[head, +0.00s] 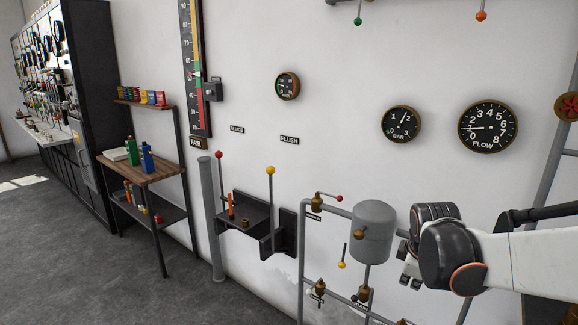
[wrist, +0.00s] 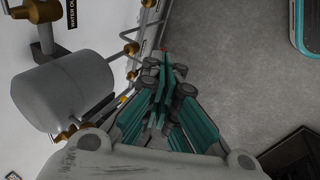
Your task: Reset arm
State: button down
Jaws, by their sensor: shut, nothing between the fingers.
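My arm (head: 530,264) reaches in from the right in the head view, with its dark wrist joint in front of the pipework. My gripper (wrist: 163,68) shows in the wrist view with its teal and grey fingers together and nothing between them. In the head view only a small part of it shows, left of and below the wrist joint, and its fingertips are hard to make out. It appears apart from the grey tank (head: 373,231), to the right of it.
Pipes with brass valves (head: 317,202) run along the white wall below the gauges (head: 487,126). A black bracket with a yellow-knobbed lever (head: 270,172) is left of the tank. A wooden shelf (head: 143,173) with bottles stands further left. The grey floor (head: 60,250) at lower left is clear.

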jog(key=s+a+r+m+t+y, duration=0.1)
jog(key=s+a+m, duration=0.3)
jog(key=s, duration=0.6)
jog(key=s+a+r+m+t, duration=0.1)
jog(key=s+a+r+m, duration=0.2)
jog(key=s, duration=0.7)
jog(key=a+m, duration=0.2)
jog(key=m, duration=0.2)
jog(key=shift+s+a+r+t+y, duration=0.25)
jog(key=shift+s+r+t+y, duration=0.05)
jog(key=shift+s+r+y, duration=0.1)
jog(key=c, duration=2.3)
grip_release()
